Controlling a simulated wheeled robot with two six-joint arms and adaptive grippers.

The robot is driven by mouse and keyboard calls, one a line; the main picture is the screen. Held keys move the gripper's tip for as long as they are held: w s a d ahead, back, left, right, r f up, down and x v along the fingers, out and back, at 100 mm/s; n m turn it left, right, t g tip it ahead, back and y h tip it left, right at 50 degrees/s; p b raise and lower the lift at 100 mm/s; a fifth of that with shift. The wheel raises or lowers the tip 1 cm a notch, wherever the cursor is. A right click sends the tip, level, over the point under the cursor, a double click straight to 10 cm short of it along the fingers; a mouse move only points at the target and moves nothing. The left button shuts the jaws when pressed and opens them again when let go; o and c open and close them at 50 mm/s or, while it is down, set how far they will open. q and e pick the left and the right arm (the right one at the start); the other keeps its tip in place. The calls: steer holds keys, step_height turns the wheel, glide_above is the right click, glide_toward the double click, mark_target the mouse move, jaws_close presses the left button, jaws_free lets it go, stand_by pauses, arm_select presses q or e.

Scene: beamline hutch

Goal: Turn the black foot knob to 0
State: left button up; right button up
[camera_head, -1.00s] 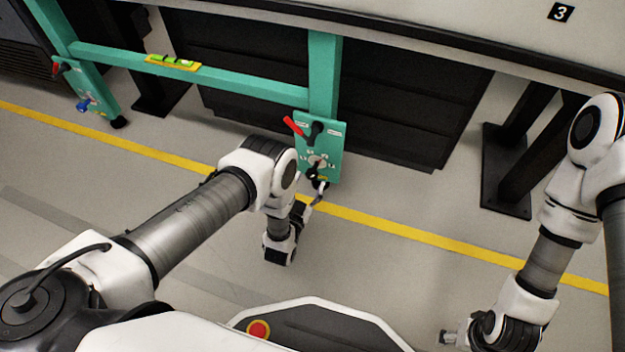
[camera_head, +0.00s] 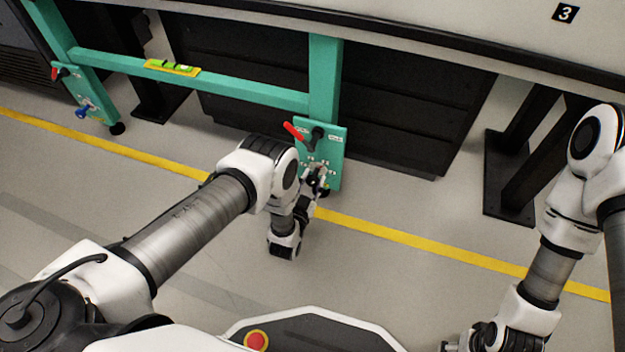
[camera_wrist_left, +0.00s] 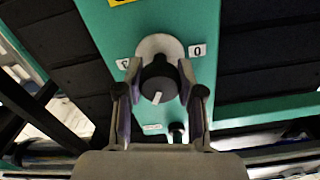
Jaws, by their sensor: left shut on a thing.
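The black foot knob (camera_wrist_left: 158,80) sits on a round pale plate on the green foot panel (camera_wrist_left: 205,15). My left gripper (camera_wrist_left: 160,105) has a finger on each side of it and is shut on it. The knob's white mark faces the bottom of the left wrist view. The "0" label (camera_wrist_left: 197,50) is at the knob's upper right there. In the head view the left gripper (camera_head: 317,183) is at the lower part of the panel (camera_head: 334,150) and mostly hides the knob. My right gripper (camera_head: 449,346) is at the bottom edge, too small to read.
A red-handled lever (camera_head: 294,131) is above the knob on the same panel. Another green foot (camera_head: 90,95) with a blue knob (camera_head: 82,112) stands at the far left. A green bar (camera_head: 230,86) carries a level (camera_head: 172,67). Open floor lies in front.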

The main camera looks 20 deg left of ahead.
arm_select(q)
steer(key=shift+n, duration=0.3)
steer(key=n+p, duration=0.2)
steer(key=n, duration=0.2)
steer(key=shift+r+n, duration=0.1)
steer(key=shift+n, duration=0.2)
steer(key=n+p, duration=0.1)
steer(key=n, duration=0.5)
steer(key=shift+p, duration=0.35)
steer(key=n+p, duration=0.1)
steer(key=n, duration=0.5)
steer(key=shift+n, duration=0.3)
steer(key=n+p, duration=0.1)
steer(key=n, duration=0.5)
steer(key=o, duration=1.2)
steer(key=shift+c, duration=0.2)
